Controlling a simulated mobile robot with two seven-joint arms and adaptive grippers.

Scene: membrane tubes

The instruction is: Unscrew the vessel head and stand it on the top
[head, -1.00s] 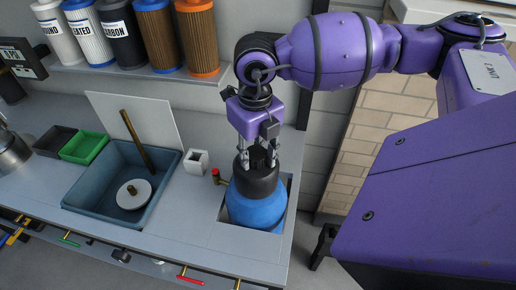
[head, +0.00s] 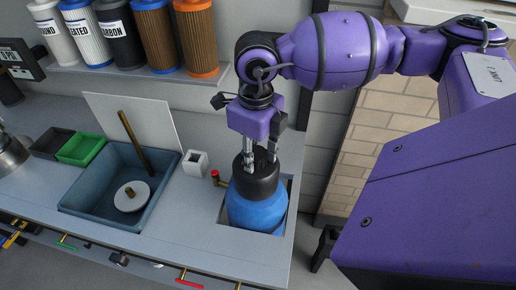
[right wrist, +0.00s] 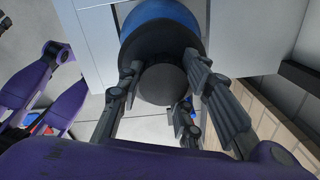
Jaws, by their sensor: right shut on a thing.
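The blue vessel (head: 257,213) stands upright in a square cut-out at the right end of the counter; its body also shows at the top of the right wrist view (right wrist: 160,14). Its black head (head: 254,187) sits on top of it, with a round raised middle in the right wrist view (right wrist: 163,84). My right gripper (head: 258,162) points down from above, its fingers shut around the raised middle of the head. I see no gap between head and vessel. My left gripper is not in view.
A blue-grey basin (head: 84,207) holds a white disc (head: 132,203) and a brown rod (head: 134,142). A white square cup (head: 195,163) and a red-tipped fitting (head: 215,174) are left of the vessel. Green (head: 80,148) and dark bins stand farther left. Filter cartridges line the shelf above.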

